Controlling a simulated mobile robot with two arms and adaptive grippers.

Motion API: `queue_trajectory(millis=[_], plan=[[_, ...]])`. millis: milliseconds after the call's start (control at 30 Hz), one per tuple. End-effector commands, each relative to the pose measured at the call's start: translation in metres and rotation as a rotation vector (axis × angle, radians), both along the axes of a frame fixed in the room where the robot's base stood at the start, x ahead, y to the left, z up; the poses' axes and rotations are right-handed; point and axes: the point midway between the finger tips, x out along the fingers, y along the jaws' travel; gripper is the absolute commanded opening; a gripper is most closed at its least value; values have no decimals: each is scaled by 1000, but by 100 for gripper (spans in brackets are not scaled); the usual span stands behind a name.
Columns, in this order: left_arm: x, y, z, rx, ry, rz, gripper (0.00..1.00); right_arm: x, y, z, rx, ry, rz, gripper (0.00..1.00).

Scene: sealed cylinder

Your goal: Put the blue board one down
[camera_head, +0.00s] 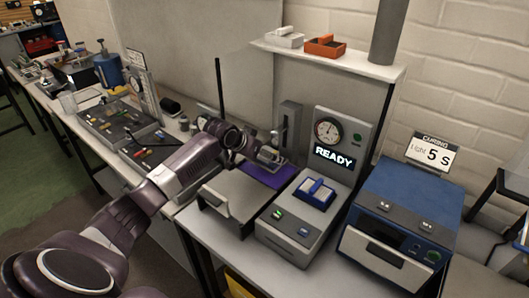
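A blue block-like piece with a pale top (317,194) sits on the grey machine (290,243) with the round gauge and the READY display. My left gripper (270,156) is to the left of and behind that piece, apart from it. The gripper is above a flat purple-blue surface (265,173) at the back of a grey tray with a handle (238,208). Its fingers are small and dark here, so I cannot tell whether they are open or hold anything. My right gripper is out of view.
A white piece (285,37) and an orange piece (325,46) stand on the shelf (345,62) above. A blue CURING box (408,216) stands at the right, with a "Light 5 s" sign. A clear upright panel is behind the gripper. Tools crowd the left bench.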

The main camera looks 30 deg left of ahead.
Motion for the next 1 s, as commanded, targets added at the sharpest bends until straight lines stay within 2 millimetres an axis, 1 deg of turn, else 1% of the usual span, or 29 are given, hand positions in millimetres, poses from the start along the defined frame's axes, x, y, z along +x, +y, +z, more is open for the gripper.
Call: queue_trajectory(millis=[100,267,300,433,700,800,867,1000], plan=[[0,0,0,0,-1,0,48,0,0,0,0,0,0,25],[0,0,-5,-1,0,1,48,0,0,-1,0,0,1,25],[0,0,-4,-1,0,1,83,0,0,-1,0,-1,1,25],[0,0,-4,0,1,0,97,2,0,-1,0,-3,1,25],[0,0,-3,0,0,0,97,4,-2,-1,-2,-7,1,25],[0,0,2,0,-1,0,97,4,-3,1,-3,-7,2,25],[-3,1,3,0,0,0,97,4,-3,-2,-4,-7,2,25],[-16,3,15,3,-1,0,97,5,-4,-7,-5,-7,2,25]])
